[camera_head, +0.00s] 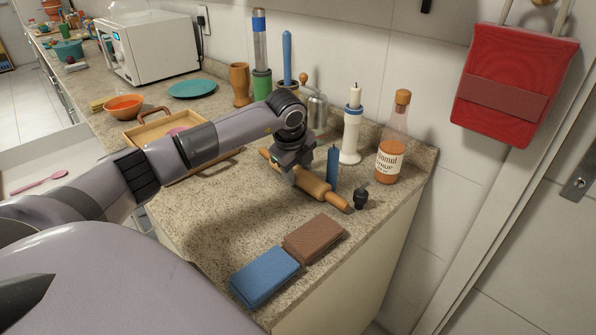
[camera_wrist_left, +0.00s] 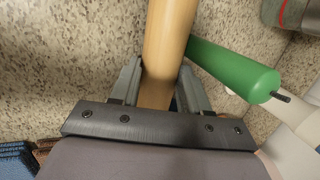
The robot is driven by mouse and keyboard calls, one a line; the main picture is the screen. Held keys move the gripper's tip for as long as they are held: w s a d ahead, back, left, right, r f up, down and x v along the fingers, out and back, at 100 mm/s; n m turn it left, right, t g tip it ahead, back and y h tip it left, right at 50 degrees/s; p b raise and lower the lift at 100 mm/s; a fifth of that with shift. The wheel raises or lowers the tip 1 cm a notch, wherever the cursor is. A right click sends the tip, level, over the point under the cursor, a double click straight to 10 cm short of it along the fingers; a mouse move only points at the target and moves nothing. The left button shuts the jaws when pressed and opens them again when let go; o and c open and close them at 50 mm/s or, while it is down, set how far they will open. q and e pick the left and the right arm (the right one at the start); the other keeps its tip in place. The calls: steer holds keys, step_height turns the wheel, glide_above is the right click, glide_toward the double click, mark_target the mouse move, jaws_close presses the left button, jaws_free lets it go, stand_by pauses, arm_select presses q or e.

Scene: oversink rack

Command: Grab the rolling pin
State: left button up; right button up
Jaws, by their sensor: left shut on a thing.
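The wooden rolling pin (camera_head: 315,186) lies slantwise at the right end of the speckled counter, on it or just above it; I cannot tell which. My left gripper (camera_head: 299,169) has come down over it from above and is shut on its body, hiding part of it. In the left wrist view the pin (camera_wrist_left: 168,38) runs up between the two fingers of the left gripper (camera_wrist_left: 160,88), one on each side. My right gripper is not in view.
A dark blue candle (camera_head: 333,166) stands close behind the pin, with a small dark stopper (camera_head: 361,197) near its right end. A bottle (camera_head: 392,145) and white candle holder (camera_head: 351,135) stand behind. Blue (camera_head: 264,276) and brown (camera_head: 314,238) folded cloths lie in front.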

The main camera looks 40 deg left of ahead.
arm_select(q)
steer(key=shift+r, duration=0.25)
steer(key=v, duration=0.2)
steer(key=b+v, duration=0.1)
steer(key=v, duration=0.1)
steer(key=w+a+v, duration=0.1)
steer(key=v, duration=0.1)
steer(key=shift+r, duration=0.25)
steer(key=s+a+b, duration=0.1)
steer(key=s+b, duration=0.6)
steer(key=s, duration=1.2)
steer(key=shift+a+b, duration=0.2)
steer(key=shift+b, duration=0.2)
